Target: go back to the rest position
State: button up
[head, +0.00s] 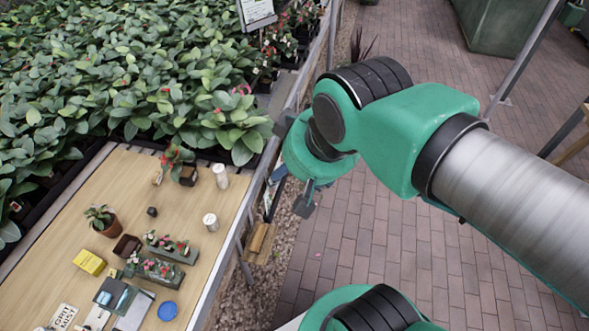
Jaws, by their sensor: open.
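My gripper (294,164) is at the end of my green and grey arm, to the right of the wooden table (205,245). Its grey fingers stand apart, one toward the upper left and one pointing down. I see nothing held between them. It appears in front of the metal rail at the bench edge and the paved floor. The arm comes in from the right and bends at the wrist.
On the table are a potted plant (103,218), white cylinders (211,222), two grey planters (154,269), a yellow box (89,262) and a blue disc (167,311). Dense plants (120,80) fill the back left. Brick floor (400,250) lies open at right.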

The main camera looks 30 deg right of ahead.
jog(key=shift+f+b, duration=0.55)
